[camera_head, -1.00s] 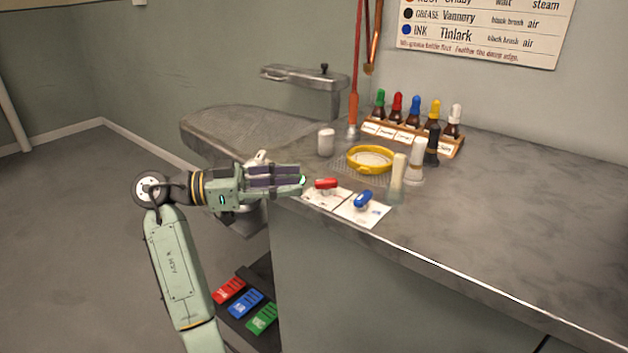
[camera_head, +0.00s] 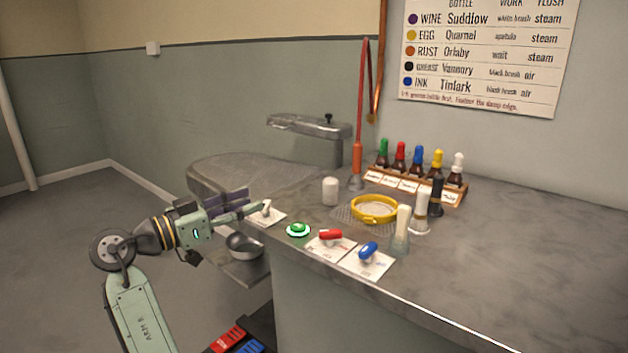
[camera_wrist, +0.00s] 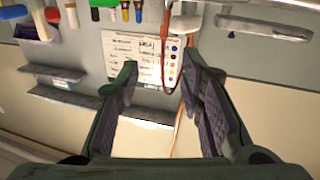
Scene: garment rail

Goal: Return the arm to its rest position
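My gripper (camera_head: 246,203) is at the left of the head view, level with the counter's front left corner and beside a white lever on a card (camera_head: 267,212). In the wrist view my gripper (camera_wrist: 160,82) has its two fingers well apart with nothing between them. My arm bends at the elbow at lower left, off the counter (camera_head: 480,245).
A metal bowl (camera_head: 244,246) sits below my gripper. A padded board (camera_head: 250,175) lies behind. Floor at left is clear.

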